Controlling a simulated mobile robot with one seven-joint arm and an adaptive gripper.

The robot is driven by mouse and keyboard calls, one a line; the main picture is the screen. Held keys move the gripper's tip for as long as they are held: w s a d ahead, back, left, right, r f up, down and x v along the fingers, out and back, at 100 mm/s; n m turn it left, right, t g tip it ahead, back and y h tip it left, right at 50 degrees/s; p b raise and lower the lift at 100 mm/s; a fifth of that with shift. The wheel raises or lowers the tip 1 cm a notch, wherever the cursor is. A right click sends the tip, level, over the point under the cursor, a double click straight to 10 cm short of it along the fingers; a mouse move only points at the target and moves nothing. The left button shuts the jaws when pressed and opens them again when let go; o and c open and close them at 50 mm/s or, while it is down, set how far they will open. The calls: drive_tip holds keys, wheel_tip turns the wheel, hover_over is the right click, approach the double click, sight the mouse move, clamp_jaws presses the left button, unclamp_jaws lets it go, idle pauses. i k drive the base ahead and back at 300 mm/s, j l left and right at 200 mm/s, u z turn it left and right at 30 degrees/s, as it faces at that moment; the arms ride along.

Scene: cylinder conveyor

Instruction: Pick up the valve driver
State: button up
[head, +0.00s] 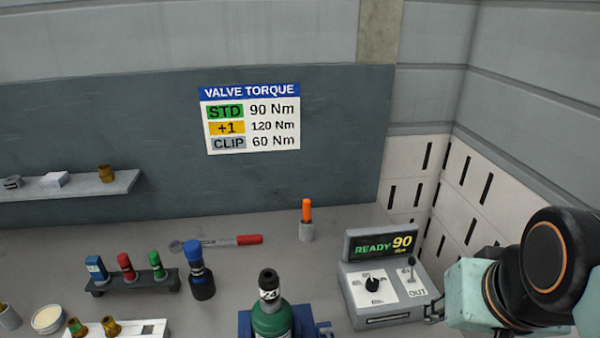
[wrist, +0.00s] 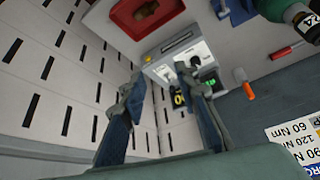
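No tool is labelled as the valve driver, and I cannot tell for certain which one it is. A dark upright tool with a blue top (head: 200,272) stands on the bench left of the green gas cylinder (head: 272,318). A grey tool with a red handle (head: 235,240) lies flat behind it. The green cylinder also shows at the top right of the wrist view (wrist: 298,14). My gripper (wrist: 160,80) is open and empty, its two fingers apart, with the torque box beyond them. My arm is at the right of the head view.
The torque box (head: 385,285) reads READY 90, with a dial and an OUT lever. An orange-handled item (head: 306,212) stands in a grey holder. A rack (head: 130,284) holds blue, red and green pieces. A red tray (wrist: 110,28) shows in the wrist view.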

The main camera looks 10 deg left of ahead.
sight(192, 249)
drive_tip(key=u, duration=1.65)
drive_tip(key=i+j+z, duration=0.15)
drive_tip(key=j+z, duration=0.15)
drive_tip(key=j, duration=0.15)
drive_tip(key=i+j+z, duration=0.1)
drive_tip(key=j+z, duration=0.2)
drive_tip(key=j, duration=0.2)
drive_tip(key=k+j+u, duration=0.1)
drive_tip(key=k+j, duration=0.15)
drive_tip(key=k, duration=0.3)
drive_tip(key=k+j, duration=0.35)
drive_tip(key=k, duration=0.15)
drive_tip(key=i+l, duration=0.3)
drive_tip(key=i, duration=0.2)
drive_tip(key=i+l+z, duration=0.1)
drive_tip(key=i+l, duration=0.2)
drive_tip(key=i, duration=0.25)
